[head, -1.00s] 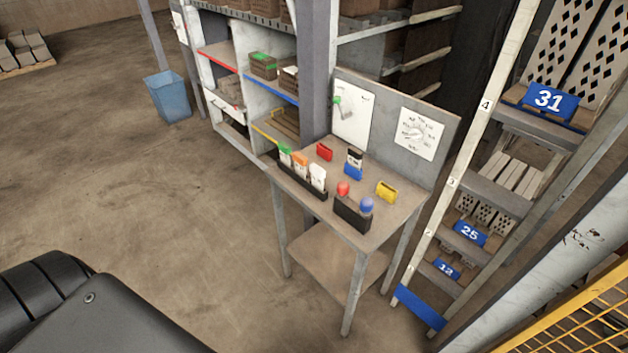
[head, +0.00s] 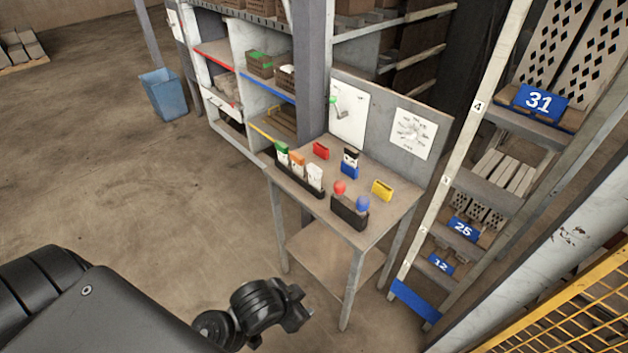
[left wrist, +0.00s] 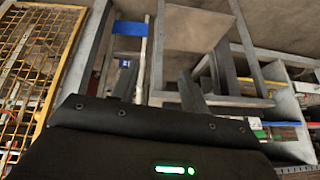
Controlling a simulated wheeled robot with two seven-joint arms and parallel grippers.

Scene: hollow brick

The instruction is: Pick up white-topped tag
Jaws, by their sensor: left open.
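The white-topped tag (head: 315,178) stands upright at the near right end of a long black rack (head: 312,190) on the small table. A green-topped tag (head: 282,153) and an orange-topped tag (head: 297,163) stand beside it in the same rack. My left gripper (head: 298,307) is low in front of the table, below the tabletop and well apart from the tag. In the left wrist view its two fingers (left wrist: 158,85) are spread with nothing between them. The tags cannot be made out there. My right gripper is not in view.
The table (head: 390,215) also bears a red holder (head: 320,151), a black-topped tag in a blue holder (head: 349,170), a yellow holder (head: 382,190) and a black block with red and blue knobs (head: 350,212). A ladder-like rack (head: 455,150) stands close on the right.

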